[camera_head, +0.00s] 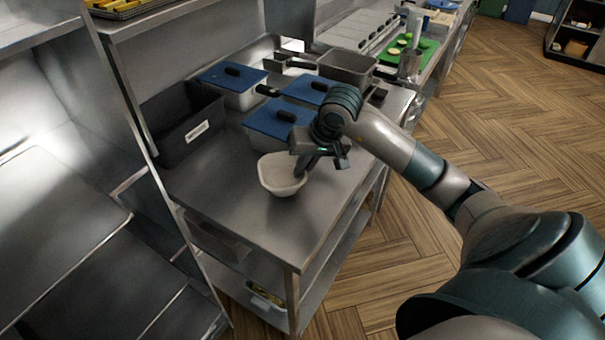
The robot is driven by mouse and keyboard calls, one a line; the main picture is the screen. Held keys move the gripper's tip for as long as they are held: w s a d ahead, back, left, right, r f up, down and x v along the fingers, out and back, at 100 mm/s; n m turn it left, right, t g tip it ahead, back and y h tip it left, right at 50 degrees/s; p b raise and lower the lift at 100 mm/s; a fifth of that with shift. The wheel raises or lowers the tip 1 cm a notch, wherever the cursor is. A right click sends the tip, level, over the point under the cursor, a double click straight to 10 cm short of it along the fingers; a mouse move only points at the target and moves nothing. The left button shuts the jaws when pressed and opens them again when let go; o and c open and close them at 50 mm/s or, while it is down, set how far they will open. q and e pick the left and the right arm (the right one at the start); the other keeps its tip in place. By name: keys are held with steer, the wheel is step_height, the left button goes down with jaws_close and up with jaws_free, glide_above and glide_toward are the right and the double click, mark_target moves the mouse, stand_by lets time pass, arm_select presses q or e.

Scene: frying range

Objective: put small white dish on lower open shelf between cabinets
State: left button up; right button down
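The small white dish (281,174) is a rounded square bowl at the front part of the steel worktop (245,217). It appears to rest on the worktop; I cannot tell whether it is slightly lifted. My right gripper (305,168) reaches in from the right, with dark fingers pointing down at the dish's right rim. The fingers overlap the rim in this view, and their grip on it is unclear. An open lower shelf (318,277) shows under the worktop, partly hidden by the top. My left gripper is out of view.
Blue-lidded containers (270,118) and a dark bin (184,128) stand behind the dish. Under the worktop are a grey container (217,238) and a tub with yellow contents (266,298). Steel shelving (60,215) stands at the left. Wooden floor (500,130) is clear at right.

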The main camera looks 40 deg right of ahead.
stand_by(0.3)
steer(key=shift+f+p, duration=0.65)
steer(key=shift+f, duration=0.15)
steer(key=shift+f+p, duration=0.35)
steer(key=shift+f, duration=0.6)
steer(key=shift+f, duration=0.1)
steer(key=shift+b, duration=0.3)
steer(key=c, duration=2)
jaws_free()
